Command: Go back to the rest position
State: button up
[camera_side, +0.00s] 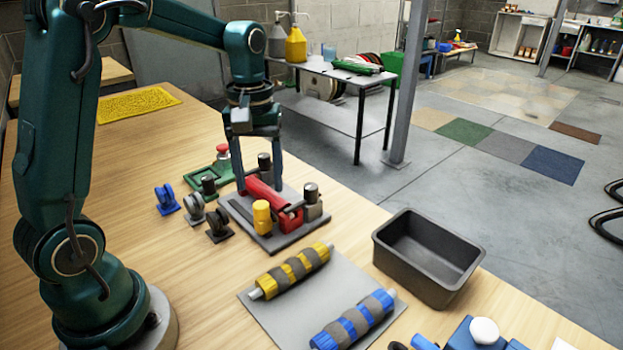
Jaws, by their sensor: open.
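My gripper (259,188) points down over a grey fixture plate (284,238) on the wooden table. Its two fingers are apart, one on either side of the upper end of a red bar-shaped part (266,196). I cannot tell whether the fingers touch this part. The red part lies on the plate with a red block (291,219), a yellow cylinder (262,216) and dark-topped posts (311,194) around it. The fingers partly hide the back of the plate.
A yellow-and-grey roller (291,272) and a blue-and-grey roller (353,320) lie on a grey mat (338,272). An empty dark bin (384,255) stands at the table's right edge. Small wheel brackets (194,207) stand left of the plate. A green fixture (196,182) is behind them.

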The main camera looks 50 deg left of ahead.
jog(key=shift+d+r, duration=0.15)
jog(key=shift+r, duration=0.05)
jog(key=s+d+r+m+t, duration=0.3)
jog(key=s+d+m+t, duration=0.2)
jog(key=s+d+m, duration=0.3)
jog(key=s+m, duration=0.1)
jog(key=s, duration=0.3)
jog(key=shift+r+t, duration=0.3)
jog(key=shift+r, duration=0.05)
jog(key=shift+d, duration=0.1)
dwell(0.9)
